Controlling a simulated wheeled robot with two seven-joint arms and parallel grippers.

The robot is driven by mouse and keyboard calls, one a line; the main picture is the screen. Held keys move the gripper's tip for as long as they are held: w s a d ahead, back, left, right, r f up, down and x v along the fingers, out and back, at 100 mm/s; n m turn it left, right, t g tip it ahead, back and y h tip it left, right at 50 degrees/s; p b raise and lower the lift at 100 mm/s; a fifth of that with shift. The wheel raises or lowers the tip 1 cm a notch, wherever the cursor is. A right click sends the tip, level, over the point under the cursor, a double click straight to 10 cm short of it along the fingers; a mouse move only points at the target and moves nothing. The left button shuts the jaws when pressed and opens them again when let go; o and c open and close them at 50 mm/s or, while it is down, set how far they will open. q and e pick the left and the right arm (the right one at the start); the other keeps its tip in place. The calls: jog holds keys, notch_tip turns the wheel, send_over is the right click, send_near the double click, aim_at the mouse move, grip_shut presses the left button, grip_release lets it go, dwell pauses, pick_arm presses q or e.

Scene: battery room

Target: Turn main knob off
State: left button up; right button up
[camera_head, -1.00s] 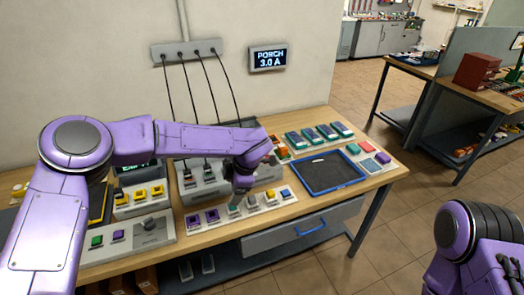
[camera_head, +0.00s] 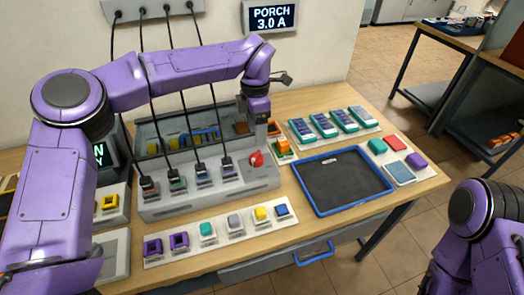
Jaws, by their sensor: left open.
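A red knob (camera_head: 256,159) sits at the right end of the top of a long grey power unit (camera_head: 225,184); it is probably the main knob. My left gripper (camera_head: 259,122) points down just above and behind the red knob in the picture. It is open and small in view, and I cannot tell whether its fingers touch anything. My right gripper is out of view; only part of my right arm shows at the lower right.
Several black cables run from a wall strip (camera_head: 155,9) into the unit. In front lies a strip of coloured blocks (camera_head: 225,238). A blue-rimmed tray (camera_head: 345,209) stands to the right. A wall display (camera_head: 271,16) reads PORCH 3.0 A.

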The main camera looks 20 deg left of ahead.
aim_at(256, 154)
pick_arm(q)
jog(key=shift+s+a+f, duration=0.15)
jog(key=shift+f, duration=0.75)
notch_tip(256, 154, down, 8)
jog(key=shift+f+p, duration=0.15)
jog(key=shift+p, duration=1.05)
jog(key=shift+f, duration=0.55)
jog(key=c, duration=1)
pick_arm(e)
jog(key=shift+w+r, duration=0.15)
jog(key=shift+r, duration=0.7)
